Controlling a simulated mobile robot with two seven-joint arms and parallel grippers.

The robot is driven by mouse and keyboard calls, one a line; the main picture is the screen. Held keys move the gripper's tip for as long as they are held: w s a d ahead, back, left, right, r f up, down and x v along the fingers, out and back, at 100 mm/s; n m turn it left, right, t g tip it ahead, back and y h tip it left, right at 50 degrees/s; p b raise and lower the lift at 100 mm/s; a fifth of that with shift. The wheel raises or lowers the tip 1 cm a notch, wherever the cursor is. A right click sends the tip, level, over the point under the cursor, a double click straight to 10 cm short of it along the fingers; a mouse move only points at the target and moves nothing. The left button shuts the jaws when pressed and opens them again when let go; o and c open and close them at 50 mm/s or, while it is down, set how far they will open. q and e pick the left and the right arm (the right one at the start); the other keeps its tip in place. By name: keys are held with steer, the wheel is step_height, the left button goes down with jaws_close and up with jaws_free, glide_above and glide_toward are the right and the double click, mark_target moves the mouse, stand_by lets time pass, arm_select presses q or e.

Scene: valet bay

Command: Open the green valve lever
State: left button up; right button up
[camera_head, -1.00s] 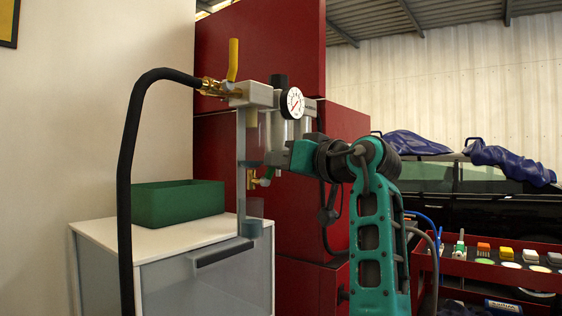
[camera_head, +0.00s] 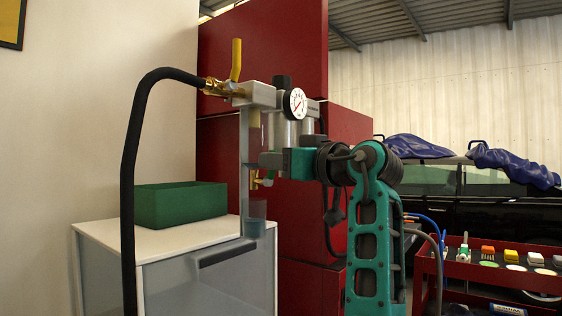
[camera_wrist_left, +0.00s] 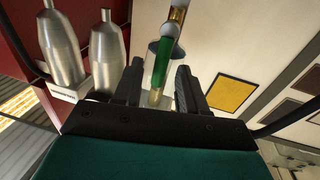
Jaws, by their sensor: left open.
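The green valve lever (camera_wrist_left: 162,64) stands between the two open fingers of my left gripper (camera_wrist_left: 157,84) in the left wrist view, beside a brass fitting (camera_wrist_left: 180,14). I cannot tell whether either finger touches it. My right gripper is in neither view.
A pressure gauge (camera_head: 298,104) and a yellow lever (camera_head: 236,60) sit above on the regulator. A black hose (camera_head: 128,180) hangs at left. A green box (camera_head: 180,204) rests on a white-topped cabinet (camera_head: 100,233). Metal cylinders (camera_wrist_left: 108,55) stand left of the fingers in the wrist view.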

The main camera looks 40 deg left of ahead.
arm_select(q)
steer(key=s+d, duration=0.1)
steer(key=d, duration=1.2)
steer(key=shift+f, duration=0.3)
